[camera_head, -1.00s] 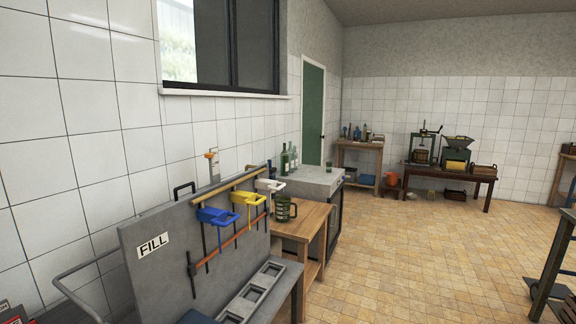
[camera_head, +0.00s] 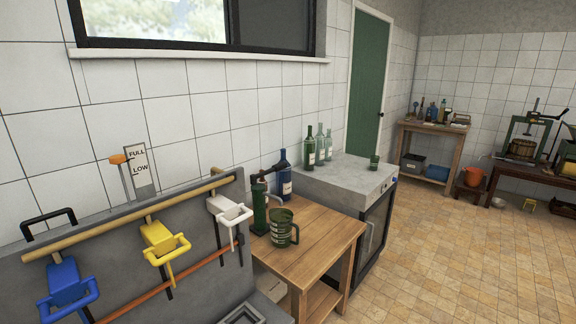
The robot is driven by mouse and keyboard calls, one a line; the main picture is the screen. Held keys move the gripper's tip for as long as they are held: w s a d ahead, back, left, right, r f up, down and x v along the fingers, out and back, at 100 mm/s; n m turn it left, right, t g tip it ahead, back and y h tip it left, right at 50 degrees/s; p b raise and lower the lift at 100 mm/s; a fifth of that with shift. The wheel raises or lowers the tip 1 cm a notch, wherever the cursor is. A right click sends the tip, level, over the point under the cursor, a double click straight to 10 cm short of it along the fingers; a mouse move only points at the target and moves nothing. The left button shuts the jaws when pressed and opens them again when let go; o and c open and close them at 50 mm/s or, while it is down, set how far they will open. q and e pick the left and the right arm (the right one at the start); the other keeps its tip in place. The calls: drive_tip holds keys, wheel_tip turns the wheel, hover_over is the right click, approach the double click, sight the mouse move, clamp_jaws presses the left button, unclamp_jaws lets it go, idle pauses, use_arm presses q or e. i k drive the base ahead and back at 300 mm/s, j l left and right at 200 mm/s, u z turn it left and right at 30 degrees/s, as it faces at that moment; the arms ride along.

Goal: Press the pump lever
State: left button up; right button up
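A dark green pump-like cylinder (camera_head: 260,210) stands upright on a small wooden table (camera_head: 318,236) near the middle of the view. A black lever-like arm (camera_head: 264,173) sits at its top. A green jug with a handle and pale markings (camera_head: 281,229) stands close in front of and beside the cylinder. Whether the jug touches it I cannot tell. A dark blue bottle (camera_head: 284,178) stands behind them. Neither of my grippers shows in the view.
On the left, a grey station (camera_head: 200,270) carries blue (camera_head: 66,285), yellow (camera_head: 158,240) and white (camera_head: 228,211) clamp-like handles. A FULL/LOW gauge (camera_head: 138,168) rises behind it. A stone-topped cabinet (camera_head: 350,178) holds green bottles. Tiled floor (camera_head: 440,260) is clear on the right.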

sight(282, 166)
drive_tip(key=i+l+u, duration=0.15)
drive_tip(key=u, duration=0.3)
drive_tip(key=i+l+u, duration=0.1)
drive_tip(key=l+u, duration=0.35)
drive_tip(key=i+l+u, duration=0.1)
drive_tip(key=l+u, duration=0.15)
drive_tip(key=u, duration=0.2)
drive_tip(key=l+u, duration=0.25)
drive_tip(key=l, duration=2.1)
drive_tip(key=i, duration=0.05)
